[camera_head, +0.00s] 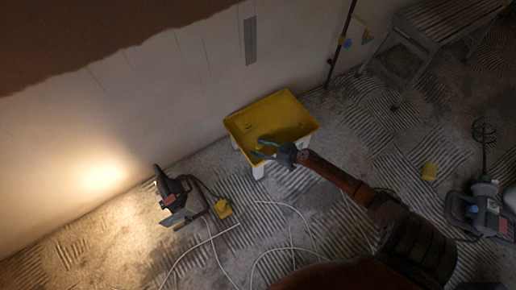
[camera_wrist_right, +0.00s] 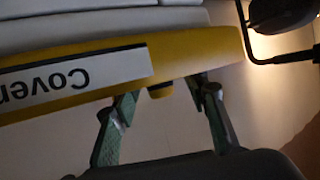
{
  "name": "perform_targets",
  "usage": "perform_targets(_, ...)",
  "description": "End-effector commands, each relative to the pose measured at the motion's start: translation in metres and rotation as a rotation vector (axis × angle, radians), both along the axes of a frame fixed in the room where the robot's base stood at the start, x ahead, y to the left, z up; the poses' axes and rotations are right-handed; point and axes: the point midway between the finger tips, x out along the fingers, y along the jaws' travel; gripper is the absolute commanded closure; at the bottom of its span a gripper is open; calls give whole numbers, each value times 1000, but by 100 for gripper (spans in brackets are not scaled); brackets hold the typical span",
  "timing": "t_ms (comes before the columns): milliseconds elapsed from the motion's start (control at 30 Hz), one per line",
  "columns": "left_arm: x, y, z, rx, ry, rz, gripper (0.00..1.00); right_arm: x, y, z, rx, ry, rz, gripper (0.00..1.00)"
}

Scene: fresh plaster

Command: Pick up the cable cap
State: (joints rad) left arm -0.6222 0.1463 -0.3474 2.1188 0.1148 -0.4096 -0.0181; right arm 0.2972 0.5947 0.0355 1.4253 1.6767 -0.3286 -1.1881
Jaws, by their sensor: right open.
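My right gripper (camera_head: 262,148) is over the near edge of a yellow tray (camera_head: 297,104) on white legs. In the right wrist view its two greenish fingers (camera_wrist_right: 163,86) are apart. Beyond them is a yellow body (camera_wrist_right: 195,48) with a white label bearing upside-down letters. A small dark-and-yellow piece (camera_wrist_right: 160,91) shows between the fingertips, apart from both; I cannot tell whether it is the cable cap. Nothing is clearly held. My left gripper is not in view.
Pale cable (camera_head: 213,238) loops across the floor. A step platform (camera_head: 445,25) stands at upper right.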

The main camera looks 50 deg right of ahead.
Motion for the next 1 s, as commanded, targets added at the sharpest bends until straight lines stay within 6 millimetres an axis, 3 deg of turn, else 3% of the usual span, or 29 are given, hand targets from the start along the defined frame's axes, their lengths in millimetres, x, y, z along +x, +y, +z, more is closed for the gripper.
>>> perform_targets(267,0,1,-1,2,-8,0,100,3,-1,-2,0,1,-2,59)
perform_targets(733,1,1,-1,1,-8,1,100,3,-1,-2,0,0,-3,90)
perform_targets(1000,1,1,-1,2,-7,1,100,3,-1,-2,0,0,-2,91)
